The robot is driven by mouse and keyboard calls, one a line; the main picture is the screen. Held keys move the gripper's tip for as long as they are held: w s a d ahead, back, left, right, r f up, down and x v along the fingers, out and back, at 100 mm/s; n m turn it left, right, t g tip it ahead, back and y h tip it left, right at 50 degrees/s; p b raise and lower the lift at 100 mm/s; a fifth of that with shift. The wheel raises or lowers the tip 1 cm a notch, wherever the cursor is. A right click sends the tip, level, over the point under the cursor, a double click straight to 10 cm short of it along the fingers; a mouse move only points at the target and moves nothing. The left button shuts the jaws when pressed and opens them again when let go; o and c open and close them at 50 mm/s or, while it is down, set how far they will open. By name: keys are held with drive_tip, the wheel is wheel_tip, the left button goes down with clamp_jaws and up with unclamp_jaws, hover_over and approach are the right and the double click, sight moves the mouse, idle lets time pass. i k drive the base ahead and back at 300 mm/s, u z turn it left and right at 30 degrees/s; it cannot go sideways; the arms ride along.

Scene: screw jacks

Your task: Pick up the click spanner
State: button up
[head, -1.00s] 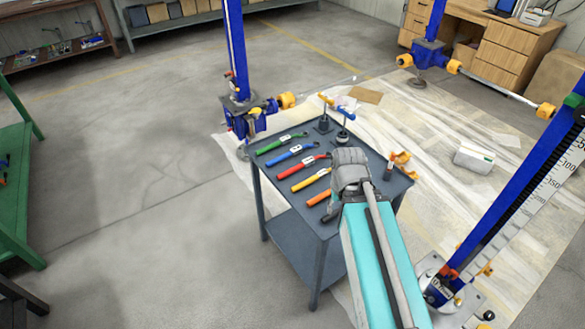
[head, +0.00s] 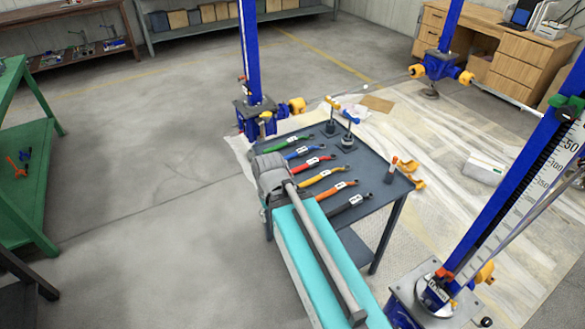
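Several spanners lie in a row on the dark grey table (head: 375,195): green (head: 288,143), blue (head: 302,152), red (head: 313,163), yellow (head: 324,176), orange (head: 332,191) and black (head: 349,206). Most carry small white labels, too small to read. I cannot tell which of them is the click spanner. My teal arm reaches in from the bottom, and its grey end joint covers the table's left edge beside the spanners' left ends. My gripper's fingers do not show; they may be hidden behind that joint.
Two upright tools (head: 348,140) stand at the table's far corner. An orange-handled tool (head: 392,170) is at its right edge. Blue screw-jack columns (head: 250,60) rise behind and at the right (head: 520,170). A green bench (head: 30,150) stands left. The floor between is clear.

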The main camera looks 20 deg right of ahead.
sight(311, 163)
drive_tip(key=u, duration=0.3)
drive_tip(key=k, duration=0.95)
drive_tip(key=z, duration=0.65)
drive_tip(key=i, duration=1)
drive_tip(key=u, duration=0.05)
